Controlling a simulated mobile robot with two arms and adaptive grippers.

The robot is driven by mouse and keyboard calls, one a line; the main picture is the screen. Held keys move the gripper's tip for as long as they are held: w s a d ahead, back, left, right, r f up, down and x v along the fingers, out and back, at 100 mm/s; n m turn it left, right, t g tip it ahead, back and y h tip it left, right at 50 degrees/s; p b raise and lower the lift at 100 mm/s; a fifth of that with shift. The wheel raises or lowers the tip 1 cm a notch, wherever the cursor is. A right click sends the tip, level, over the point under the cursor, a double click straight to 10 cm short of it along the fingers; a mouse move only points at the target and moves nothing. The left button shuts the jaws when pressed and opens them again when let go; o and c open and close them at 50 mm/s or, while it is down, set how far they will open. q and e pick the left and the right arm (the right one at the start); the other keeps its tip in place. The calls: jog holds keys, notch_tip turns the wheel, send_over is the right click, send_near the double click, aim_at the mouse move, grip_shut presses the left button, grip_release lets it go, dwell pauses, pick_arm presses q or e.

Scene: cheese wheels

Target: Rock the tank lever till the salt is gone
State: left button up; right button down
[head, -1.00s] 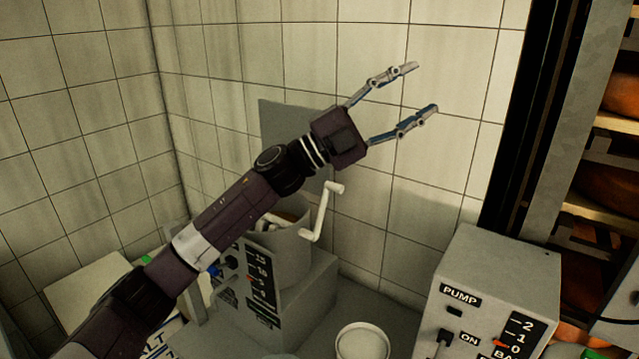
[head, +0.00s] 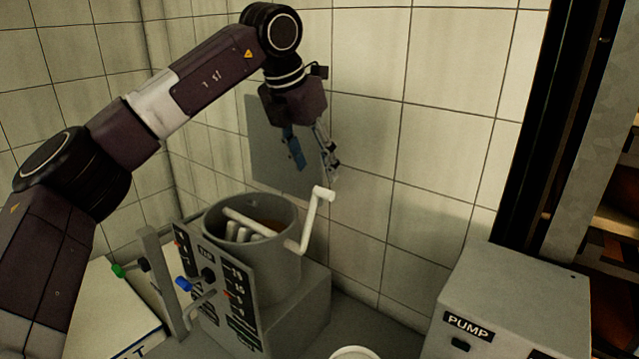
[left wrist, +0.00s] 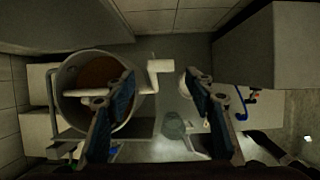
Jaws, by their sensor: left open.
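The grey round tank (head: 285,255) stands left of centre in the head view, with pale bars and brownish contents inside. A white cranked lever (head: 318,212) sticks out at its right rim; it also shows in the left wrist view (left wrist: 153,75). My left gripper (head: 314,168) is open and empty, pointing down above the lever and apart from it. In the left wrist view, the lever's bent end shows between the fingers, below them. I cannot make out salt in the tank. My right gripper is not in view.
A panel with dials and a blue knob (head: 184,284) stands before the tank. A green-tipped part (head: 118,271) is at its left. The grey PUMP box (head: 520,300) stands at the right, a white round vessel (head: 354,353) at the bottom edge. A tiled wall is behind.

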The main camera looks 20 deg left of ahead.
aim_at(323, 189)
pick_arm(q)
jog(key=p+x, duration=0.1)
jog(key=x, duration=0.5)
jog(key=shift+d, duration=0.1)
jog(key=shift+c, duration=0.5)
grip_shut()
